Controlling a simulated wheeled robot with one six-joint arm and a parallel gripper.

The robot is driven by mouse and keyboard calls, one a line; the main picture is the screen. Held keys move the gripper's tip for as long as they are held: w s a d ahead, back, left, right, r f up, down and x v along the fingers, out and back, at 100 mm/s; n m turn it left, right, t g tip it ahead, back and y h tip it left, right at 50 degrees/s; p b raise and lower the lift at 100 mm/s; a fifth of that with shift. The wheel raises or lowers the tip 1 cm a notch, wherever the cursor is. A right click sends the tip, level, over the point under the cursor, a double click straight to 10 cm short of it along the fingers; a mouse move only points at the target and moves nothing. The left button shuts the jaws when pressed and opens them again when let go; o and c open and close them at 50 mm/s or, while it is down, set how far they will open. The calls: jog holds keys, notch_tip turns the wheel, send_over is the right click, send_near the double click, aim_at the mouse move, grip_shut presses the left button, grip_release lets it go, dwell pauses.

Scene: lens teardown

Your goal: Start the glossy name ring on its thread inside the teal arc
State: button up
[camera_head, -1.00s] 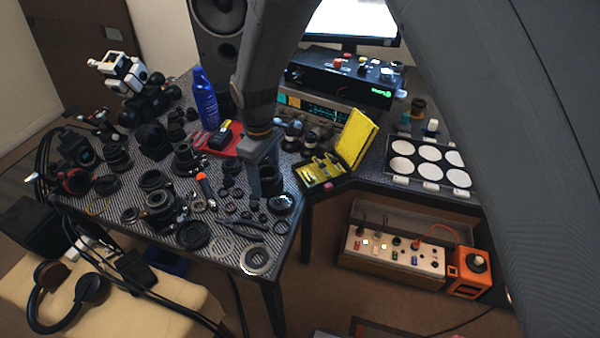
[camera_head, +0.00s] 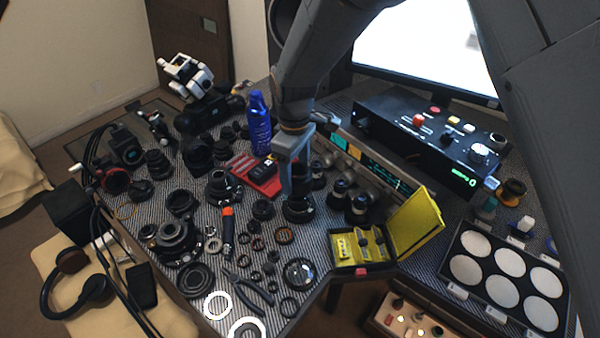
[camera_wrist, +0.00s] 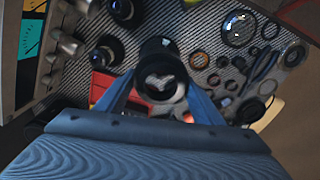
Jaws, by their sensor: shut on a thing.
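My gripper (camera_head: 295,192) points down over the bench, its two blue-grey fingers around a dark round part. In the wrist view a black cylindrical part (camera_wrist: 160,66) with a glossy, reflecting end sits between the fingers (camera_wrist: 159,92). In the head view a black lens barrel (camera_head: 298,212) shows right at and below the fingertips. I cannot tell whether the part between the fingers is the name ring, or where it ends and the barrel begins. No teal arc can be made out on the barrel.
Several loose rings and lens parts lie left and front of my gripper, with an orange-tipped tool (camera_head: 228,228) and pliers (camera_head: 250,288). A red tray (camera_head: 262,183), a blue bottle (camera_head: 259,128), instruments (camera_head: 380,170) and an open yellow case (camera_head: 413,228) stand close around.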

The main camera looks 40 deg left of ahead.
jog(key=shift+w+d+f+b, duration=0.15)
jog(key=shift+w+f+b, duration=0.1)
jog(key=shift+f+b, duration=0.45)
jog(key=shift+s+f+b, duration=0.1)
jog(key=shift+f+b, duration=0.9)
jog(key=shift+f, duration=1.6)
jog(key=shift+f, duration=0.4)
dwell(0.6)
jog(key=o, duration=1.1)
jog(key=shift+r, duration=0.1)
jog(key=shift+r+b, duration=0.9)
jog(key=shift+r, duration=2.9)
